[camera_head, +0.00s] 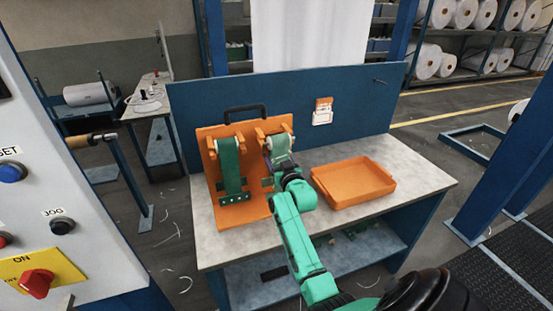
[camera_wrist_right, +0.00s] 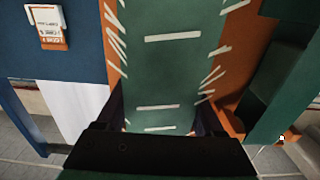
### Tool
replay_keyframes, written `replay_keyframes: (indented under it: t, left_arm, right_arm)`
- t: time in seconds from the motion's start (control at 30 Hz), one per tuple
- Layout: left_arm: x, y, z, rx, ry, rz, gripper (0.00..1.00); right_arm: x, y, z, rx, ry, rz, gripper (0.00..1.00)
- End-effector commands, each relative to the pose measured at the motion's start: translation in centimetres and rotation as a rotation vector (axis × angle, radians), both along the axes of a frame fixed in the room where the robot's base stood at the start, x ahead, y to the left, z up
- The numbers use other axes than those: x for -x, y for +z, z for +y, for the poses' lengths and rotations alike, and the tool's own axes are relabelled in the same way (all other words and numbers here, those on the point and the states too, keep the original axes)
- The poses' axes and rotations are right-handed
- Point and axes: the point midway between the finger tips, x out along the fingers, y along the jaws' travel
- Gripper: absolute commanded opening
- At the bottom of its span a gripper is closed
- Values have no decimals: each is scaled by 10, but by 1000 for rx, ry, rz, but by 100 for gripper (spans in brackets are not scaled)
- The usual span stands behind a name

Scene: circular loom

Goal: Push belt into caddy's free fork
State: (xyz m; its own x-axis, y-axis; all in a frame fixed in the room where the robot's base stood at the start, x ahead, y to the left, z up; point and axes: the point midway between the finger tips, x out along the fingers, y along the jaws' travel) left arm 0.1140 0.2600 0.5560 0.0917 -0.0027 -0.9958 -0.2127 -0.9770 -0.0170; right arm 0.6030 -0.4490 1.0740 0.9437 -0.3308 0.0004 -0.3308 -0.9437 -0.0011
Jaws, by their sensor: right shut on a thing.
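The orange caddy (camera_head: 214,199) stands on the bench with a black handle on top and fork arms at the left and right. One green belt (camera_head: 231,170) hangs in the left fork. A second green belt roll (camera_head: 280,144) is at the right fork (camera_head: 264,131); I cannot tell whether it is fully seated. My right gripper (camera_head: 270,163) is shut on this belt, just in front of the caddy. In the right wrist view the belt (camera_wrist_right: 172,70), with white dashes, lies between the dark fingers (camera_wrist_right: 160,112). My left gripper is out of view.
An empty-looking orange tray (camera_head: 352,197) sits on the grey bench (camera_head: 425,178) right of my right arm. A blue back panel (camera_head: 350,90) with an orange-and-white tag (camera_head: 323,112) rises behind. A control box (camera_head: 80,200) is at the left.

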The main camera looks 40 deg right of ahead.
Motion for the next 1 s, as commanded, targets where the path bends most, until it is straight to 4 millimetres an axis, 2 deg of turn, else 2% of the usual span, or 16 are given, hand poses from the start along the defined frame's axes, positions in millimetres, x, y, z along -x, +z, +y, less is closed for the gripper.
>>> replay_keyframes:
  t: [0.63,0.97,1.0]
  left_arm:
    - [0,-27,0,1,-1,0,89]
    - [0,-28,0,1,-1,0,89]
    - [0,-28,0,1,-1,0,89]
  right_arm:
    - [-31,-1,-11,1,0,-3,0]
    - [-34,1,-12,1,0,-2,0]
    - [-34,1,-12,1,0,-2,81]
